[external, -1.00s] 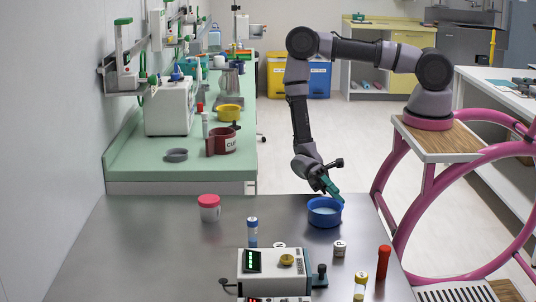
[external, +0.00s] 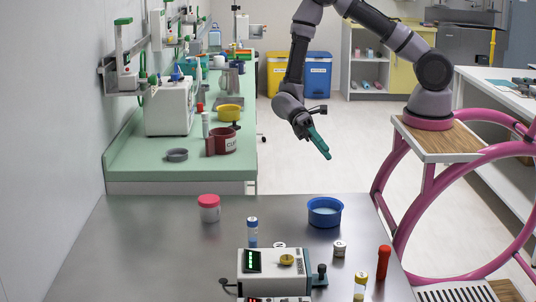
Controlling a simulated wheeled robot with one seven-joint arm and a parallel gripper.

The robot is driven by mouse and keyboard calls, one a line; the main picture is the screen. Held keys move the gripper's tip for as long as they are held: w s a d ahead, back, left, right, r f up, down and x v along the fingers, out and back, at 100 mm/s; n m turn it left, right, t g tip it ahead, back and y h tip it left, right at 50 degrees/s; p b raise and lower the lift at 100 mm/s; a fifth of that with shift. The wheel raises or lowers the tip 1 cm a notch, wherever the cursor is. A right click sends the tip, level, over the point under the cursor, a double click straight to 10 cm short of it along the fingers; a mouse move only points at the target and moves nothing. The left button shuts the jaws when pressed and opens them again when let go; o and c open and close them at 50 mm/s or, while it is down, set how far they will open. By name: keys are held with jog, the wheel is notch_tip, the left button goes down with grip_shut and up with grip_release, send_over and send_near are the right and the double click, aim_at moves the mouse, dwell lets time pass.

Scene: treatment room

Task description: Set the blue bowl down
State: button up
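The blue bowl (external: 325,213) stands upright on the steel table (external: 165,245), near its far right edge. Its inside looks pale blue. My gripper (external: 325,152) is in the air above the bowl, clearly apart from it, with its green fingers pointing down and to the right. Nothing shows between the fingers. From this side the fingers overlap, so I cannot see how far apart they are.
A white jar with a pink lid (external: 209,208) stands left of the bowl. A blue-capped vial (external: 252,232), a control box (external: 274,270), a small labelled jar (external: 339,248) and a red tube (external: 383,262) stand nearer the front. The left of the table is bare.

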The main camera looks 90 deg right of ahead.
jog(key=s+d+r+m+t+h, duration=0.1)
jog(key=s+d+r+t+h, duration=0.2)
jog(key=r, duration=0.8)
jog(key=s+d+r+m+t+h, duration=0.1)
jog(key=s+d+r+t+h, duration=0.3)
jog(key=r, duration=0.8)
jog(key=s+d+r+m+t+h, duration=0.2)
jog(key=s+d+r+t, duration=0.4)
jog(key=r, duration=0.5)
jog(key=shift+s+d+r+h, duration=0.25)
jog(key=shift+r+h, duration=0.1)
jog(key=shift+h, duration=0.35)
